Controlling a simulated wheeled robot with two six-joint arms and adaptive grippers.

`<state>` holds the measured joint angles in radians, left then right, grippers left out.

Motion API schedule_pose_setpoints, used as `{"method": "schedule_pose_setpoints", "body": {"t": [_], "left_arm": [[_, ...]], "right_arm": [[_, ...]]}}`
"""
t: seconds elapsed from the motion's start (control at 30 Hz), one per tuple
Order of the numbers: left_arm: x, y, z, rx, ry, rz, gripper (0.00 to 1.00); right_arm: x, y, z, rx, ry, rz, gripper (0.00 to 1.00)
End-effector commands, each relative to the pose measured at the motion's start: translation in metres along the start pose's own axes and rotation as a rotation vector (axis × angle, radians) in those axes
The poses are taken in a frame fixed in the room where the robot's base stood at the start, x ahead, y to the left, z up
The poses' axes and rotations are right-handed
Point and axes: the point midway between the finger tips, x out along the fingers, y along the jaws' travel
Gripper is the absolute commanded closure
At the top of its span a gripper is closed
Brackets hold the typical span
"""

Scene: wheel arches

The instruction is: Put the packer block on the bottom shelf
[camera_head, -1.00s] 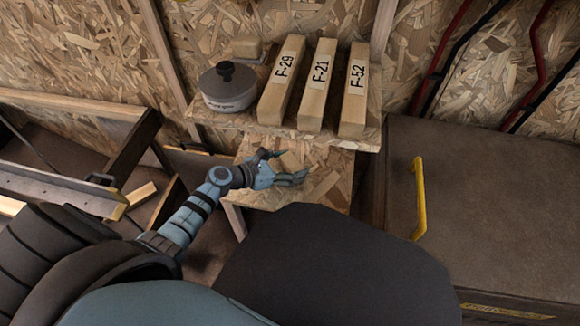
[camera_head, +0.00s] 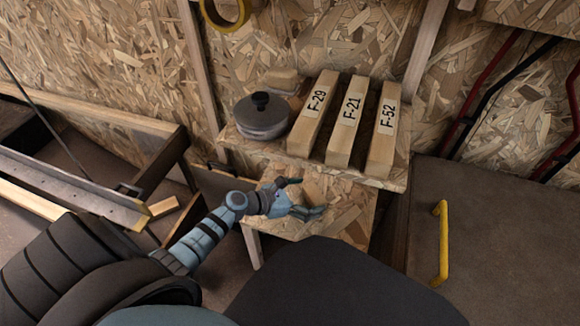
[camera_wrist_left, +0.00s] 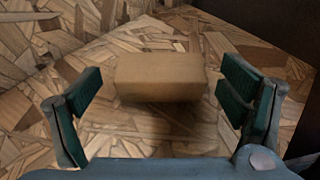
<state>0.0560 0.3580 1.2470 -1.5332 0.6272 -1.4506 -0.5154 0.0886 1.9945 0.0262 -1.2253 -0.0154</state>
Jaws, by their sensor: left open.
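A plain wooden block (camera_wrist_left: 160,76), which looks like the packer block, lies on the chipboard bottom shelf (camera_wrist_left: 130,133) in the left wrist view. It is just ahead of and between the fingers of my left gripper (camera_wrist_left: 168,98), with a gap on both sides. In the head view my left gripper (camera_head: 304,196) is open over the bottom shelf (camera_head: 345,205), below the upper shelf; I cannot make out the block clearly there. My right gripper is not in view.
A dark box with a yellow handle (camera_head: 441,243) stands right.

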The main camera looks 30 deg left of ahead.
Motion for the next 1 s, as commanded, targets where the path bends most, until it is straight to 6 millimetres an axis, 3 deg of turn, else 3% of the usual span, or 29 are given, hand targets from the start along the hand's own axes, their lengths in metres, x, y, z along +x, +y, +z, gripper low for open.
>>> {"method": "schedule_pose_setpoints", "body": {"t": [0.2, 0.4, 1.0], "left_arm": [[-0.061, -0.001, 0.004, 0.001, 0.005, -0.002, 0.1], [-0.098, -0.001, 0.001, -0.001, 0.002, -0.002, 0.1], [-0.103, 0.0, 0.002, -0.01, -0.006, 0.004, 0.1]], "right_arm": [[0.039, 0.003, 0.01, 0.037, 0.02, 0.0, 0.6], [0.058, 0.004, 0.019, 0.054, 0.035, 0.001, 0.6], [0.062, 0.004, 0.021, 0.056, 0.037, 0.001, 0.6]]}}
